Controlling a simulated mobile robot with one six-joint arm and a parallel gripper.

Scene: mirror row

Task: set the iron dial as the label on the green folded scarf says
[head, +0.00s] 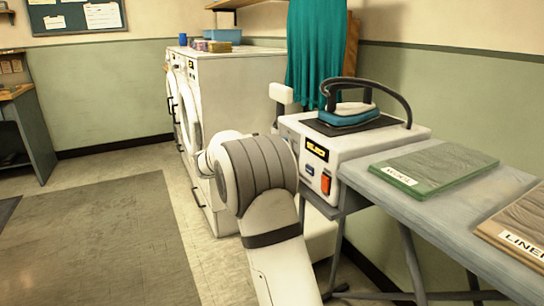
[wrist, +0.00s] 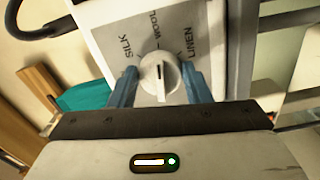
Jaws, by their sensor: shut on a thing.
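In the head view my arm hides the gripper and dial. The green folded scarf (head: 438,164) lies on the grey board, with a small white label (head: 402,175) that appears to read WOOL.
The iron (head: 349,114) rests on a dark pad on the white station (head: 350,143). A brown folded cloth (head: 520,220) labelled LINEN lies nearer on the grey board (head: 450,222). White washers (head: 235,85) stand behind my arm. The floor at left is open.

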